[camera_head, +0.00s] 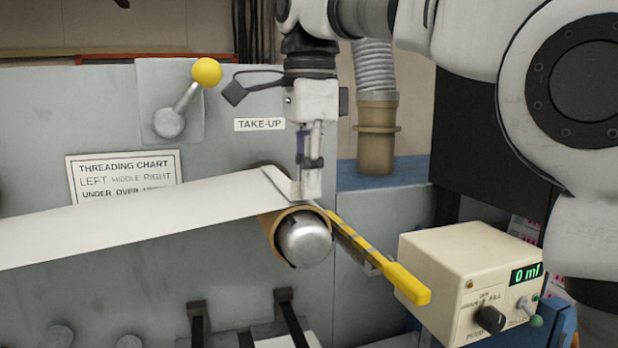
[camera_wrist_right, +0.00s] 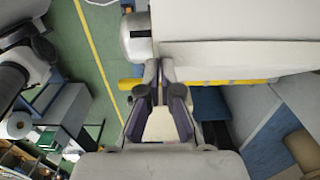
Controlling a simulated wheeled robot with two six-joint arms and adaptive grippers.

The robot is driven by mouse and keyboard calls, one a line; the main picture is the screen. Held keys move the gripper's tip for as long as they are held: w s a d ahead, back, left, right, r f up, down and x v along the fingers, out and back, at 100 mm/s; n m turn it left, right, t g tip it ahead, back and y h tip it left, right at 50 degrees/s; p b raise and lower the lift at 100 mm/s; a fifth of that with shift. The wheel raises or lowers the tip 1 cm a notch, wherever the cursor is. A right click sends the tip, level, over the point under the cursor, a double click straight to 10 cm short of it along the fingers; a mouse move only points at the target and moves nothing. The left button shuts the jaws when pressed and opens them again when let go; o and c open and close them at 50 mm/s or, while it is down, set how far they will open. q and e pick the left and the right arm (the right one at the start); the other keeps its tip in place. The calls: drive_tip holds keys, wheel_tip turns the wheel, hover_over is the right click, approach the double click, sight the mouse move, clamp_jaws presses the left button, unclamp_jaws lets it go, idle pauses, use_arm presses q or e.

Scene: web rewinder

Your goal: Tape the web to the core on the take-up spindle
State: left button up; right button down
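The white web (camera_head: 150,215) runs from the left edge of the head view to the tan core (camera_head: 270,222). The core sits around the silver take-up spindle (camera_head: 305,240). The web's right end lies over the top of the core, with a small pale flap there. My right gripper (camera_head: 308,192) points down, fingertips at the core's top beside this flap. In the wrist view its fingertips (camera_wrist_right: 159,68) are close together, beside the web (camera_wrist_right: 235,52) and spindle end (camera_wrist_right: 137,38). A cream patch shows between the fingers; I cannot tell whether it is tape. My left gripper is out of view.
A yellow-ended bar (camera_head: 385,268) slants out right of the core. A cream box (camera_head: 465,275) reading 0 ml stands at the right. A yellow-knobbed lever (camera_head: 190,95) is on the grey machine panel (camera_head: 90,110). A ribbed hose (camera_head: 376,85) is behind.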

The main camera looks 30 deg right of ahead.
drive_tip(key=shift+s+a, duration=0.1)
drive_tip(key=shift+s, duration=0.1)
drive_tip(key=shift+w+f, duration=0.15)
drive_tip(key=shift+f, duration=0.1)
drive_tip(key=c, duration=1.3)
unclamp_jaws()
